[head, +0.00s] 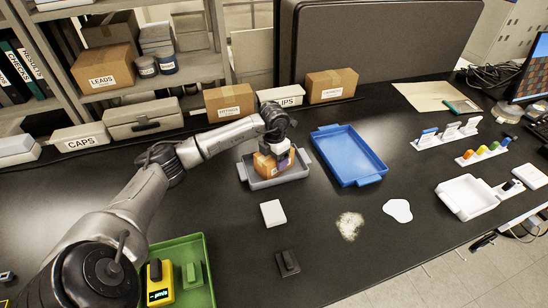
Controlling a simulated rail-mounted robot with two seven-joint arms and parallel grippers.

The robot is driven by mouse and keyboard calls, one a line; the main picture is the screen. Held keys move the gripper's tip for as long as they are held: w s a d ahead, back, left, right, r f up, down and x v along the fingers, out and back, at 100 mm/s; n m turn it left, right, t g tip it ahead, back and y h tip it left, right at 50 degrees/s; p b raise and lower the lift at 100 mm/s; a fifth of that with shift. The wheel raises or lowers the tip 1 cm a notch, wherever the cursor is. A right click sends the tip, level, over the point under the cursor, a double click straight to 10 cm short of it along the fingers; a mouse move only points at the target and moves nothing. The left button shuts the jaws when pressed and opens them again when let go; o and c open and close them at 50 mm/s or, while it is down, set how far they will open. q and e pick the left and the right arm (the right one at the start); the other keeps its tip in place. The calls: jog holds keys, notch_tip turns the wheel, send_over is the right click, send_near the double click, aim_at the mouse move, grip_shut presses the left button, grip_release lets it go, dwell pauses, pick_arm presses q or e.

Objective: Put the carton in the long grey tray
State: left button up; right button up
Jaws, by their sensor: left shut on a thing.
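The carton (264,165) is a small orange-brown box with a printed face. It is at the grey tray (290,176) in the head view, tilted, inside or just above the tray; I cannot tell whether it touches the floor of the tray. My left gripper (277,149) reaches in from the left and is shut on the carton from above. The gripper hides part of the carton and the tray's far side. My right gripper is not in view.
A blue tray (349,178) stands right of the grey tray. A white block (273,213) and a dark block (287,263) lie in front. A green tray (208,273) holds a yellow device (159,283). Boxes line the back. A pale powder patch (350,226) lies front right.

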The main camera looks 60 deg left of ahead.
pick_arm(q)
jog(key=o, duration=1.3)
notch_tip(320, 180, up, 12)
jog(key=shift+r+p, duration=0.15)
jog(key=shift+p, duration=0.7)
